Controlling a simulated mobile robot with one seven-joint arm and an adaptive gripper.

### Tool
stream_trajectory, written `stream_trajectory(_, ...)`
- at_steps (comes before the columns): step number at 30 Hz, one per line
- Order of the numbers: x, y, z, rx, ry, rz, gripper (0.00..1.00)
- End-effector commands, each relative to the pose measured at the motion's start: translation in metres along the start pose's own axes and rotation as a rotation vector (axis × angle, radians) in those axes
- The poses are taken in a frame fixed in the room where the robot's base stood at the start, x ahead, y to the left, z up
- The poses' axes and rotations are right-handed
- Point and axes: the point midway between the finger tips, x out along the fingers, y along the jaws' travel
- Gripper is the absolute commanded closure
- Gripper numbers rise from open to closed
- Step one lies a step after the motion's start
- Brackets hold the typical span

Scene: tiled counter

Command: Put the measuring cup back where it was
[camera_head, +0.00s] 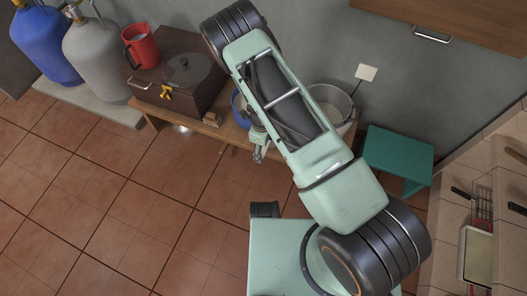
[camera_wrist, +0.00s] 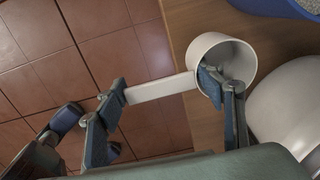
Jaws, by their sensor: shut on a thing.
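The measuring cup (camera_wrist: 223,52) is white and round, with a flat straight handle (camera_wrist: 160,88) reaching left in the wrist view. My gripper (camera_wrist: 161,91) is shut on it: one finger reaches into the cup's mouth, the other is at the handle's far end. The cup is over the front edge of the wooden bench (camera_wrist: 192,22); I cannot tell whether it touches the bench. In the head view my gripper (camera_head: 261,150) is low at the bench's front edge, partly behind my arm, and the cup cannot be made out there.
A blue container (camera_wrist: 283,5) and a pale rounded vessel (camera_wrist: 292,112) are close to the cup. A brown box (camera_head: 180,82), a red jug (camera_head: 141,46) and gas cylinders (camera_head: 98,52) are left. A green stool (camera_head: 398,153) is right. Tiled floor (camera_head: 125,190) in front is clear.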

Motion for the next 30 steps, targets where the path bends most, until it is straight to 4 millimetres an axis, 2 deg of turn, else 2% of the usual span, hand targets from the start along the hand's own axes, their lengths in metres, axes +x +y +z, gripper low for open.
stream_trajectory(1,0.015,0.003,-0.003,0.002,0.003,0.004,0.74)
stream_trajectory(4,0.025,0.002,-0.002,0.003,0.002,0.002,0.74)
stream_trajectory(15,0.029,0.003,-0.002,0.002,0.001,0.002,0.74)
stream_trajectory(16,0.027,0.003,-0.002,0.002,0.001,0.002,0.34)
stream_trajectory(18,0.027,0.003,-0.002,0.002,0.001,0.002,0.26)
stream_trajectory(20,0.027,0.003,-0.002,0.002,0.001,0.002,0.20)
stream_trajectory(30,0.024,0.002,-0.002,0.002,0.001,0.002,0.20)
